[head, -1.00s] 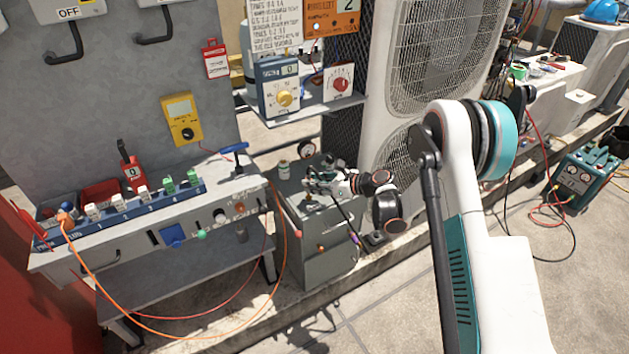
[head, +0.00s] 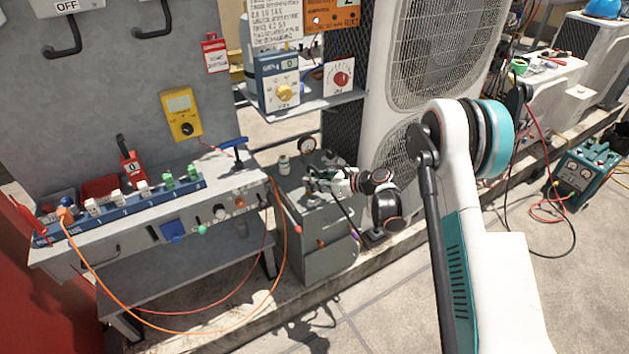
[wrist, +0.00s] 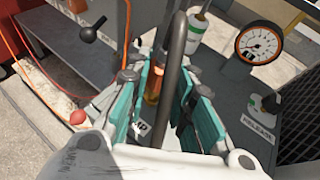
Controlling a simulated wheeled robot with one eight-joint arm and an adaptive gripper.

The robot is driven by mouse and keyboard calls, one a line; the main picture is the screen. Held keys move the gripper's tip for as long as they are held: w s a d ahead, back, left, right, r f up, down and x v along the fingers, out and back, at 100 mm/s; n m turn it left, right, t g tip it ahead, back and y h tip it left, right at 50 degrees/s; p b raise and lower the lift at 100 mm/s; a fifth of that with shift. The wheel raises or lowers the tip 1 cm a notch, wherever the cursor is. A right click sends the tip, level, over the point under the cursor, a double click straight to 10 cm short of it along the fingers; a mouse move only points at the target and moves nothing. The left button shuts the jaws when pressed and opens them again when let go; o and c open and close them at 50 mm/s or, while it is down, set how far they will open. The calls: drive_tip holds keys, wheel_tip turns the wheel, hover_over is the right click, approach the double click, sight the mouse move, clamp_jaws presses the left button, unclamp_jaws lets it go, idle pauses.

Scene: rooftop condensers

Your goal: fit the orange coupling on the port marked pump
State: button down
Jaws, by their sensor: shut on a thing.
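My gripper (head: 316,184) is over the top of the grey cabinet (head: 318,259) beside the bench. In the wrist view its teal fingers (wrist: 157,88) are closed about the orange coupling (wrist: 154,82), which looks upright between them. A pale label with the letters "MP" (wrist: 141,129) shows below the fingers, partly covered. The port under the coupling is hidden, so I cannot tell whether the coupling is seated on it. A dark curved tube crosses in front of the right finger.
A white-labelled bottle (wrist: 197,30) stands behind. An orange hose (head: 158,315) loops below the bench (head: 140,225). The condenser (head: 440,60) rises close behind.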

drive_tip(key=shift+f, duration=1.1)
idle(1.4)
drive_tip(key=c, duration=1.3)
unclamp_jaws()
drive_tip(key=shift+r, duration=0.1)
drive_tip(key=shift+r+p, duration=1.45)
drive_tip(key=shift+r, duration=2.25)
